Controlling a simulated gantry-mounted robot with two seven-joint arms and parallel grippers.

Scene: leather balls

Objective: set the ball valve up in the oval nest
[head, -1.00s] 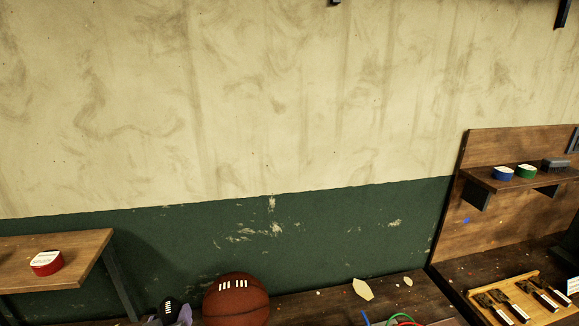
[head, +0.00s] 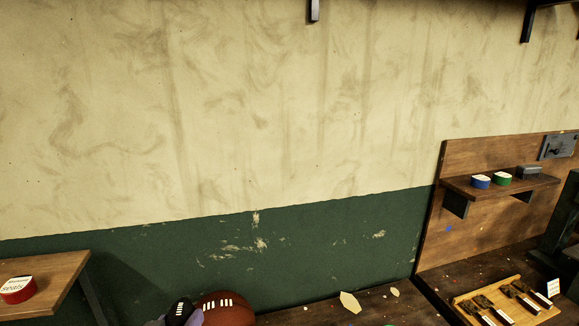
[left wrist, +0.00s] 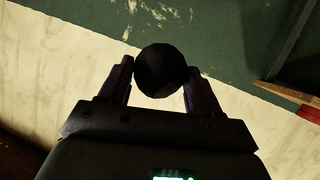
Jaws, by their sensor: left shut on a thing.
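My left gripper (head: 178,321) is at the bottom edge of the head view, mostly cut off. It is shut on a small black rounded thing with white lace-like marks (head: 180,310). In the left wrist view, this thing (left wrist: 162,70) is a dark round shape between the two fingertips, in front of the wall. I cannot tell from its look whether it is the ball valve. I cannot make out an oval nest in either view. My right gripper is not in view.
A brown laced ball (head: 228,312) is just right of the held thing. A side shelf (head: 55,283) with a red tin (head: 17,290) is at left. Scraps (head: 350,302) lie on the bench. A tool rack (head: 510,302) and a wall shelf (head: 500,188) with blue and green tins are at right.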

